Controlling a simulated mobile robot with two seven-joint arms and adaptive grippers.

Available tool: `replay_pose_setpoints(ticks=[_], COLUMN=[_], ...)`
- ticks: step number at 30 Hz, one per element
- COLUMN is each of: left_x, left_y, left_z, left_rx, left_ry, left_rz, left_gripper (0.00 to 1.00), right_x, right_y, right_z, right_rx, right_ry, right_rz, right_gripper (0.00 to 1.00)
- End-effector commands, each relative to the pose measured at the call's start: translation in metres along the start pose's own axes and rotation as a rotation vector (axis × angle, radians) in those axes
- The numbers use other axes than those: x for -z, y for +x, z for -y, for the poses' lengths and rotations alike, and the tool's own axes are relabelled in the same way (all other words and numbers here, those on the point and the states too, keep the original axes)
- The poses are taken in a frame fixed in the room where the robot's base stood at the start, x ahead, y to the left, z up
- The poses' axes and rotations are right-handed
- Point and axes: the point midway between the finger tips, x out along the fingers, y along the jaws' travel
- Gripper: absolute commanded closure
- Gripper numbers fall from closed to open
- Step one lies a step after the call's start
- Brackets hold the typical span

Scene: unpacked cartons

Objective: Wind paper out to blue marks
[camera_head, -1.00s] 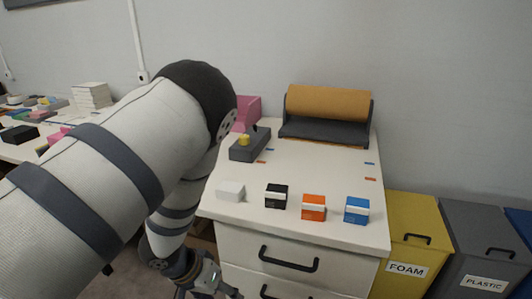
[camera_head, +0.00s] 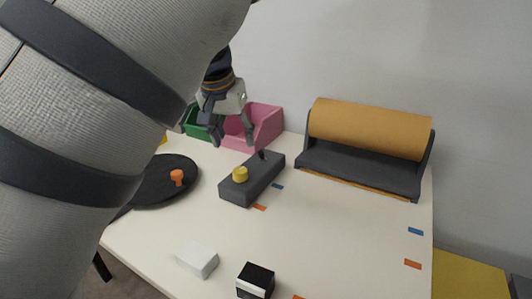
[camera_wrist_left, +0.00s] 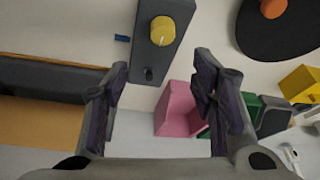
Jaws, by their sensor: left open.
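A roll of brown paper (camera_head: 370,128) sits in a dark dispenser (camera_head: 350,166) at the back of the white table. A thin strip of paper shows along the dispenser's front edge. One blue mark (camera_head: 278,186) lies beside the grey control box (camera_head: 250,188), the other blue mark (camera_head: 415,231) near the table's right side. The box has a yellow knob (camera_head: 240,174) and a small black lever (camera_head: 262,155). My left gripper (camera_head: 232,138) is open and empty above the box's far end; the lever also shows between its fingers in the left wrist view (camera_wrist_left: 149,74). My right gripper is out of view.
Orange marks (camera_head: 412,264) lie nearer than the blue ones. A pink bin (camera_head: 265,125) and green bin (camera_head: 195,122) stand behind the gripper. A black round plate (camera_head: 150,190) with an orange piece (camera_head: 177,177) is at left. Small boxes (camera_head: 197,260) stand in front. Mid-table is clear.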

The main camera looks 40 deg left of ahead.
Motion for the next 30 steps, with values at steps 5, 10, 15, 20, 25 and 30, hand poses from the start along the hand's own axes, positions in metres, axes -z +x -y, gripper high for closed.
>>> replay_pose_setpoints(ticks=[5, 10, 15, 20, 25, 30], left_x=[-0.002, -0.003, -0.002, -0.001, 0.0, 0.0], left_y=[0.023, 0.07, 0.105, 0.119, 0.12, 0.12], left_z=[0.0, 0.0, 0.0, 0.0, 0.0, 0.0], left_rx=[-0.002, -0.003, -0.003, -0.002, -0.002, -0.002], left_ry=[-0.001, -0.002, -0.002, -0.002, -0.001, -0.001], left_rz=[0.006, 0.009, 0.005, 0.001, -0.002, -0.001], left_gripper=[0.48, 0.48, 0.48, 0.48, 0.48, 0.64], right_x=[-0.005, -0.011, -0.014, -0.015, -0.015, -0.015], right_y=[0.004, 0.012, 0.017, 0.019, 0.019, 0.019], right_z=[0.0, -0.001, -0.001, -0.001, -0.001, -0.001], right_rx=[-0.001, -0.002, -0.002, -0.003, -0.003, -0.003], right_ry=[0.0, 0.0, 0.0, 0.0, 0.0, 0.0], right_rz=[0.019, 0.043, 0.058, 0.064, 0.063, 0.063], right_gripper=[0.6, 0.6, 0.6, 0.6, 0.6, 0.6])
